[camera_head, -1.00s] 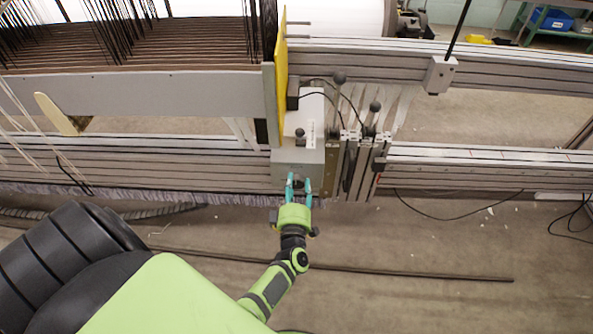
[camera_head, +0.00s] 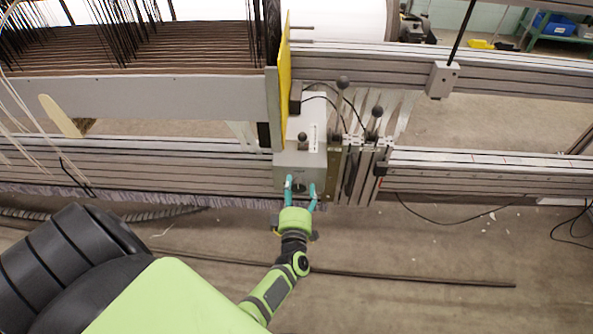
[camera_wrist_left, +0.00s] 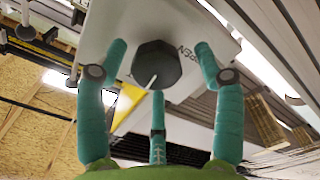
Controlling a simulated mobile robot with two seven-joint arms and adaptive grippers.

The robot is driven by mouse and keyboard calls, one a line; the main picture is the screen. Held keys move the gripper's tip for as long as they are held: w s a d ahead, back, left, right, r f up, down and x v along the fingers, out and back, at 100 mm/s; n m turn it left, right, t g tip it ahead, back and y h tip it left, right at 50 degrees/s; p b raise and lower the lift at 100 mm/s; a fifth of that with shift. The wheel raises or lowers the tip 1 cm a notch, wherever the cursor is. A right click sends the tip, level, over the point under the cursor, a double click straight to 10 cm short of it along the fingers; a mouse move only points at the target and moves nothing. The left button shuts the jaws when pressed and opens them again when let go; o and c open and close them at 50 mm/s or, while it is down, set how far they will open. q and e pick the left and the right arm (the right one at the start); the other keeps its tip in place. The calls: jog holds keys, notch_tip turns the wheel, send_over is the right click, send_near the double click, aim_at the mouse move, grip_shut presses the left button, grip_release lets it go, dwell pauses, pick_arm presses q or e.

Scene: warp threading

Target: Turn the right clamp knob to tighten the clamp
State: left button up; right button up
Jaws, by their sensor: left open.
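The clamp knob is a dark faceted knob with a white pointer line, on the light clamp box (camera_head: 285,160). The knob (camera_wrist_left: 156,65) shows close up in the left wrist view, with partly covered lettering beside it. In the head view the knob (camera_head: 299,187) is small, between my fingers on the box's front face. My left gripper (camera_head: 301,181) is open in front of the box. In the wrist view, two teal fingers of the left gripper (camera_wrist_left: 160,55) stand on either side of the knob, apart from it, and a third finger is below. My right gripper is not in view.
Grey rails (camera_head: 480,172) run left and right of the box. A yellow plate (camera_head: 285,70) stands above it. Black ball-ended levers (camera_head: 374,112) and a thin black cable (camera_head: 440,218) lie to its right. The floor in front is mostly clear, with a dark rod across it.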

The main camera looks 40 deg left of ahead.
pick_arm(q)
jog(key=v, duration=0.7)
jog(key=shift+s, duration=0.3)
jog(key=shift+d, duration=0.15)
